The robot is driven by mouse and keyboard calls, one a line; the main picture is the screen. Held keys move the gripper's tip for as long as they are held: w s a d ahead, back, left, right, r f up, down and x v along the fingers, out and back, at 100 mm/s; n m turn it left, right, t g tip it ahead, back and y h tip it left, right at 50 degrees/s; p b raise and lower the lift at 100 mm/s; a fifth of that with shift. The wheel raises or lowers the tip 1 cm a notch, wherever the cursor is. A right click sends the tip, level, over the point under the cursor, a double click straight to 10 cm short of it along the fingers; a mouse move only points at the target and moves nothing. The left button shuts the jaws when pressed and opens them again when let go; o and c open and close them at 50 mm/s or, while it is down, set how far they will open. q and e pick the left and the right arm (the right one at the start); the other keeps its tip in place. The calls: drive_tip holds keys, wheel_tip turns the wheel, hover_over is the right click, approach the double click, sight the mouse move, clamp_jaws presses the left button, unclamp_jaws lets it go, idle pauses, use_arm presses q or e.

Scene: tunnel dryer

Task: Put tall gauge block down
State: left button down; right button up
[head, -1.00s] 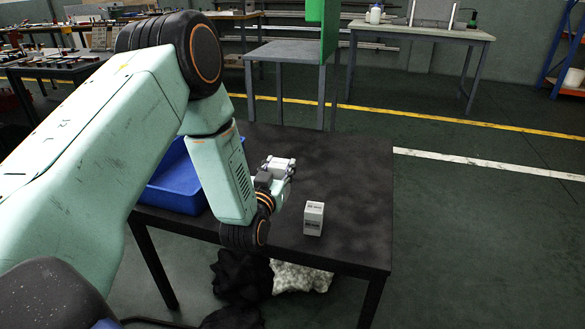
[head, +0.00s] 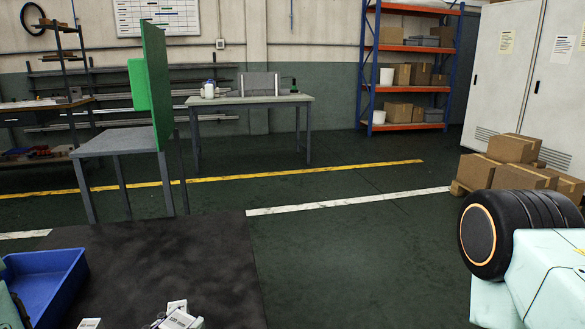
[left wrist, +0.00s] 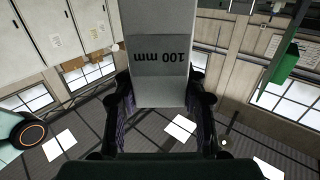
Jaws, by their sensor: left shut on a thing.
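The tall gauge block (left wrist: 160,72) is grey with "100 mm" upside down on its face in the left wrist view. My left gripper (left wrist: 160,106) is shut on it, one finger at each side of its lower part. In the head view, pale labelled pieces (head: 178,318) show at the bottom edge over the dark table (head: 185,265); they are cut off, and I cannot tell which is the held block. A small white piece (head: 90,324) shows to their left, also cut off. Part of my right arm shows at the right, but its gripper is out of view.
A blue bin (head: 45,280) sits at the table's left. Beyond stand a grey table (head: 115,142) with a green panel (head: 157,85) and a pale bench (head: 250,100). Cardboard boxes (head: 513,150) are stacked at the right. The floor right of the table is clear.

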use_arm(q)
drive_tip(key=s, duration=0.1)
drive_tip(key=s+r+p, duration=0.1)
drive_tip(key=s+d+h, duration=0.1)
drive_tip(key=shift+s+r+m, duration=0.2)
drive_tip(key=shift+s+m, duration=0.05)
drive_tip(key=shift+m, duration=0.05)
drive_tip(key=w+a+f+n+t+y+b, duration=0.1)
drive_tip(key=w+a+f+n+y+b, duration=0.2)
drive_tip(key=w+a+n+y, duration=0.6)
drive_tip(key=w+a+y+b, duration=0.1)
drive_tip(key=w+a+y, duration=0.3)
drive_tip(key=w+a, duration=0.4)
drive_tip(key=shift+w+a+y, duration=0.25)
drive_tip(key=shift+a+y, duration=0.15)
drive_tip(key=shift+a, duration=0.25)
